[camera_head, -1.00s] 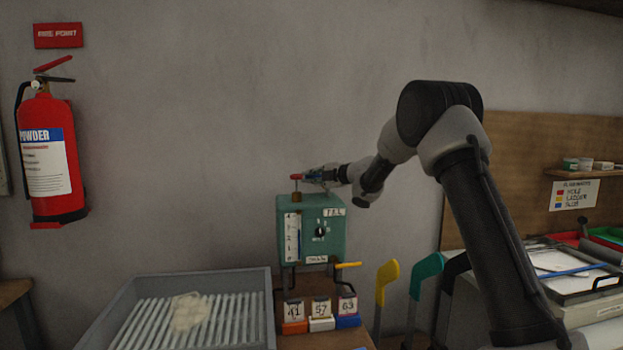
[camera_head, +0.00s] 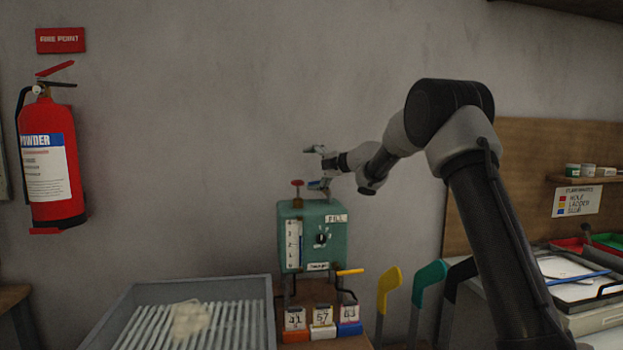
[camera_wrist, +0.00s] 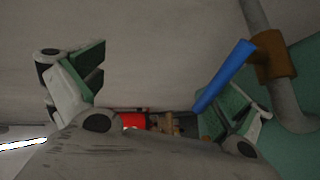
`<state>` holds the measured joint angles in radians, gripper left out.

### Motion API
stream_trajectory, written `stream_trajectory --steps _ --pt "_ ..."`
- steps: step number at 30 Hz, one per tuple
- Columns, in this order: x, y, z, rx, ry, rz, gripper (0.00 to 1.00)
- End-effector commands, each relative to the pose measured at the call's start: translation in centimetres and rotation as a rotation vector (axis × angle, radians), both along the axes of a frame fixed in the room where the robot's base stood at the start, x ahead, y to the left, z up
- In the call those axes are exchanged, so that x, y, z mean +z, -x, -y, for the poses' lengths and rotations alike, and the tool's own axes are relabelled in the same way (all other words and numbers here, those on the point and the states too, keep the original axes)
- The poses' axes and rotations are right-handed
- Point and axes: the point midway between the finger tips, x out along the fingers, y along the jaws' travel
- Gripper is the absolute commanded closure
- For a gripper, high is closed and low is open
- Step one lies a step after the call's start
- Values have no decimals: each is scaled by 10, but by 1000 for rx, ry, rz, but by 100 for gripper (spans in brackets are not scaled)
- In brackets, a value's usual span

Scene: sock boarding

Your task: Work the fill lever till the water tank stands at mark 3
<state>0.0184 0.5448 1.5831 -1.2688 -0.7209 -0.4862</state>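The green water tank (camera_head: 334,246) stands on legs on the bench in the head view. It has a label reading FILL, a dark dial and a white gauge (camera_head: 293,245) with numbers; the water level is too small to read surely. My gripper (camera_head: 315,168) is open above the tank, right of that knob. In the wrist view my gripper (camera_wrist: 155,98) is spread wide. A blue lever (camera_wrist: 225,77) on a brown collar (camera_wrist: 272,55) lies beside the right finger; I cannot tell whether they touch.
A grey ribbed tray (camera_head: 135,295) with a pale cloth (camera_head: 189,319) is left of the tank. Numbered blocks (camera_head: 322,318) stand below it. Yellow (camera_head: 389,282) and teal (camera_head: 431,275) upright shapes are to the right. The wall above is clear.

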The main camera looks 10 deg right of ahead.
Motion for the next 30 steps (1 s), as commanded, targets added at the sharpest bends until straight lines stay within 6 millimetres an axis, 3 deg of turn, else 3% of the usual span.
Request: stream_trajectory --steps 1,4,11,12,22,24,26,27,28,30 --pt "52 0 4 -5 -26 69 19" --pt "56 0 5 -6 -25 67 19" --pt "56 0 6 -7 -25 66 19" --pt "10 1 4 -5 -10 -5 20" --pt "14 14 19 -7 -8 -4 26" --pt "14 17 23 -5 -8 -4 33" --pt "14 20 26 -5 -7 -5 49" --pt "14 22 28 -5 -5 -6 62" --pt "13 24 30 -5 -6 -8 67" --pt "12 27 34 -4 -4 -10 67"
